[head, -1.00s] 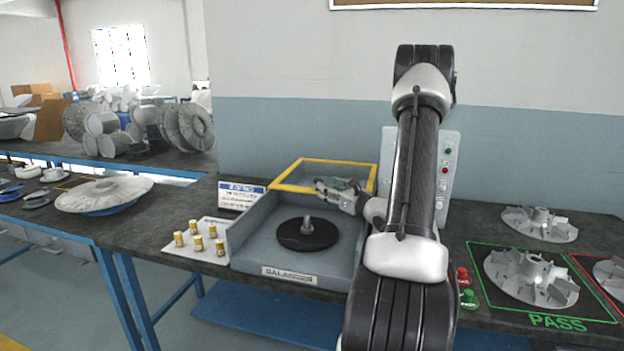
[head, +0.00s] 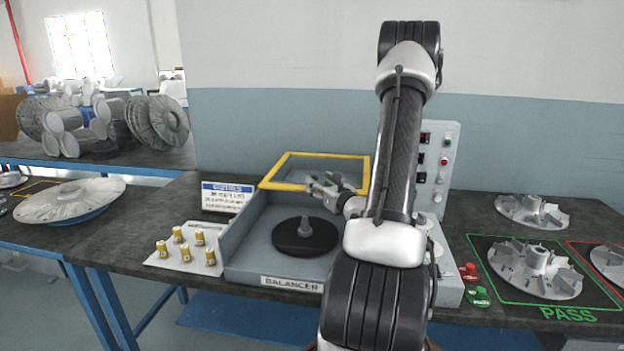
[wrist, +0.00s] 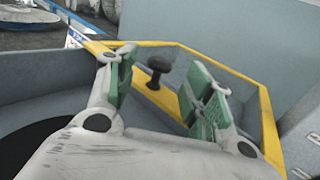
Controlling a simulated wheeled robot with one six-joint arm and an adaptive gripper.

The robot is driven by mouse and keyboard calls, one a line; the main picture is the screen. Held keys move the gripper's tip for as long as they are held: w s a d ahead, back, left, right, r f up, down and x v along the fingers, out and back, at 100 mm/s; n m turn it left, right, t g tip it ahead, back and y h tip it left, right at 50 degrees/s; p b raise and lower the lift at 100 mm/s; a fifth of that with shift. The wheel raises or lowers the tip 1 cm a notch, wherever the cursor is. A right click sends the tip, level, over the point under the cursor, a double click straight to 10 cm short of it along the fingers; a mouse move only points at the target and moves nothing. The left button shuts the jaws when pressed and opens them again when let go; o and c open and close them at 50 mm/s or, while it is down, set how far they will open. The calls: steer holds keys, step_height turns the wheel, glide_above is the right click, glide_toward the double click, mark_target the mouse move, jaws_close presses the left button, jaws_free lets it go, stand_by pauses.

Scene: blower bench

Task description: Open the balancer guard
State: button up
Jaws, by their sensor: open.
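The balancer (head: 290,283) is a grey open-topped box with a black disc (head: 305,238) and a short spindle inside. Its guard (head: 315,155), a yellow frame with a clear pane, is at the back of the box and leaves the disc uncovered from above. The frame also shows in the wrist view (wrist: 265,112), with a black knob (wrist: 158,66) on its near bar. My gripper (head: 320,182) is at the guard's near edge. In the wrist view my gripper (wrist: 163,70) is open, its green-padded fingers on either side of the knob, apparently not touching it.
Several brass-coloured weights (head: 186,253) stand on a white plate left of the balancer. A control panel (head: 437,165) is behind my arm. Red and green buttons (head: 479,296) are at the front right, beside an impeller (head: 537,268) in the PASS area. A sign (head: 227,197) stands at the left.

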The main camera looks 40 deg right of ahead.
mark_target(313, 176)
steer(key=w, duration=0.3)
steer(key=w+d, duration=0.1)
steer(key=w, duration=0.1)
steer(key=shift+s, duration=0.1)
jaws_close()
